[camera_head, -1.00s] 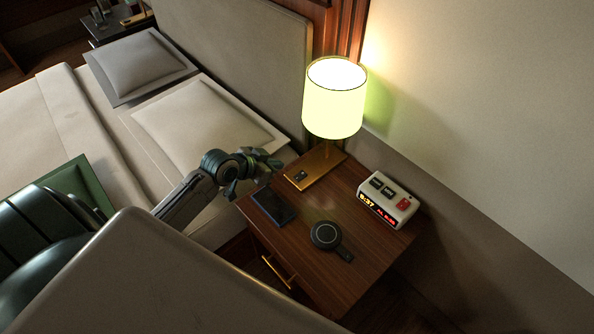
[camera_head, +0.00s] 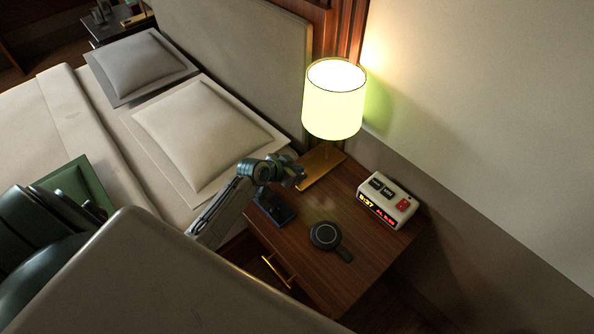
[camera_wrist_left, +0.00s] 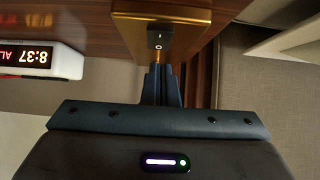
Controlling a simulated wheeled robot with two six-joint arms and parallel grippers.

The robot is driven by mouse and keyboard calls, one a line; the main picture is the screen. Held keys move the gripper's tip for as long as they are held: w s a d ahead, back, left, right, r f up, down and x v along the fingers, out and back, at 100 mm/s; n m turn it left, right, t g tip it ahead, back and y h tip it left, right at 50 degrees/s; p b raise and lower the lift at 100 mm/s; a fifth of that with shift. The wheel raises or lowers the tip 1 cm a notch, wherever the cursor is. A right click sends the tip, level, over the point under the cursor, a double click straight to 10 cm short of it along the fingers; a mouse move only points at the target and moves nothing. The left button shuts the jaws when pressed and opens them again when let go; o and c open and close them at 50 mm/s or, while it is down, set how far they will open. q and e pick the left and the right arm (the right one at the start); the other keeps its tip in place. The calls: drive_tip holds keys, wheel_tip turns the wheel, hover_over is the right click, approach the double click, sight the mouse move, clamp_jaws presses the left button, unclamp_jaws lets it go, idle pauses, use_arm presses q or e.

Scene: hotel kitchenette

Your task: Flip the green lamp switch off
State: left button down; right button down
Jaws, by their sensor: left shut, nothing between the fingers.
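The lamp (camera_head: 333,105) is lit, with a glowing pale yellow-green shade, and stands at the back of the wooden nightstand. Its brass base (camera_head: 322,168) also shows in the left wrist view (camera_wrist_left: 190,32). A black rocker switch (camera_wrist_left: 160,37) with white marks sits on the base. In the head view my left gripper (camera_head: 298,180) hides the switch. In the left wrist view my left gripper (camera_wrist_left: 161,72) is shut and empty, its fingertips right by the near edge of the switch; I cannot tell whether they touch it. My right gripper is not in view.
On the nightstand (camera_head: 300,262) lie a dark phone (camera_head: 272,208) under my left gripper and a round black charger (camera_head: 325,235). A white alarm clock (camera_head: 388,200) stands at the right, against the wall side. The bed with pillows (camera_head: 205,130) is at the left.

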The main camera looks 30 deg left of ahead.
use_arm(q)
drive_tip(key=shift+w+f, duration=0.1)
drive_tip(key=shift+f, duration=0.7)
drive_tip(key=shift+d+f, duration=0.1)
drive_tip(key=shift+f, duration=0.1)
drive_tip(key=shift+w, duration=0.1)
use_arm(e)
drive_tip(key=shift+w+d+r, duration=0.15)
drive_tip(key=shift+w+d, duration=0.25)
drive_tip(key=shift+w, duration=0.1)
use_arm(q)
drive_tip(key=shift+w+r, duration=0.1)
drive_tip(key=shift+w+d+r, duration=0.15)
drive_tip(key=shift+w+d, duration=0.1)
drive_tip(key=shift+w, duration=0.35)
